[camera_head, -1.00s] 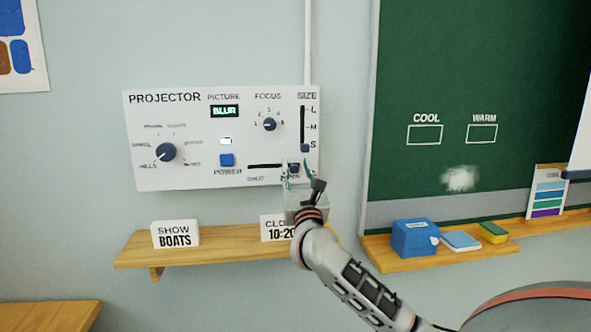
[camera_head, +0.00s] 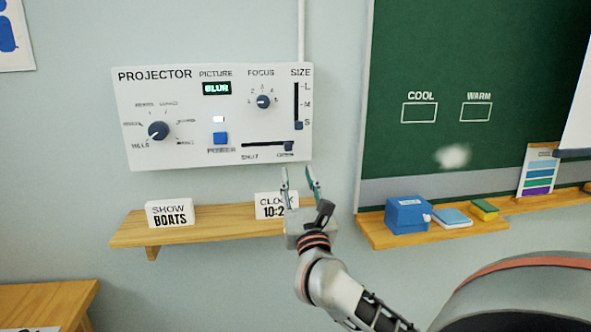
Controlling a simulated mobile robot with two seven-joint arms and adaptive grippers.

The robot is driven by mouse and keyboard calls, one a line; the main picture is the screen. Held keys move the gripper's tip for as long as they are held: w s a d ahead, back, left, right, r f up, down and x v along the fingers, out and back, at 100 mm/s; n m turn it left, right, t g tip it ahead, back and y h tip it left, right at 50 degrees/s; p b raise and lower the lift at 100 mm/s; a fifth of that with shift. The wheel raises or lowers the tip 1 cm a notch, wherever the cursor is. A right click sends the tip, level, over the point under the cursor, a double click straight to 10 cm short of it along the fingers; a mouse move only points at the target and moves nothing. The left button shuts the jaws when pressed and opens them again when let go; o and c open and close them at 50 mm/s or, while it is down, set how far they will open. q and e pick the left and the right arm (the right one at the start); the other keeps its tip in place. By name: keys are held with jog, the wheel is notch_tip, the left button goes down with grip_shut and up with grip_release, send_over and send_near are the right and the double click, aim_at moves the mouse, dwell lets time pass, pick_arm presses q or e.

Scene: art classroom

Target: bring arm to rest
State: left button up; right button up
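My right gripper (camera_head: 298,172) is open and empty, with its two fingers pointing up just below the lower right part of the white projector panel (camera_head: 165,158). Nothing is between the fingers. The slider knob (camera_head: 289,146) near the OPEN end of the panel's lower slot shows clear above the fingertips. The hand partly covers the clock sign (camera_head: 268,208) on the wooden shelf (camera_head: 190,229). My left gripper is not in view.
A SHOW BOATS sign (camera_head: 170,214) stands on the shelf. To the right, a blue box (camera_head: 405,215) and sponges sit on the chalkboard ledge (camera_head: 395,237). A wooden table (camera_head: 45,300) is at the lower left.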

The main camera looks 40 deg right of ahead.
dwell(0.6)
jog(key=s+a+f+n+t+y, duration=0.1)
jog(key=s+a+f+n+y, duration=0.1)
jog(key=a+f+n+y, duration=1.05)
jog(key=s+a+f+n+t+y, duration=0.15)
jog(key=a+f+n, duration=0.6)
jog(key=n, duration=1.15)
jog(key=s+a+f+n+g, duration=0.2)
jog(key=s+f+n, duration=0.3)
jog(key=f, duration=0.5)
jog(key=s+a+f+n+g, duration=0.2)
jog(key=s+f+n+g, duration=0.3)
jog(key=f, duration=0.6)
jog(key=s+a+f+n+g, duration=0.2)
jog(key=s+f+n, duration=0.3)
jog(key=f, duration=0.5)
jog(key=shift+s+f+g+y, duration=0.3)
jog(key=shift+s+g, duration=0.2)
jog(key=shift+g, duration=0.35)
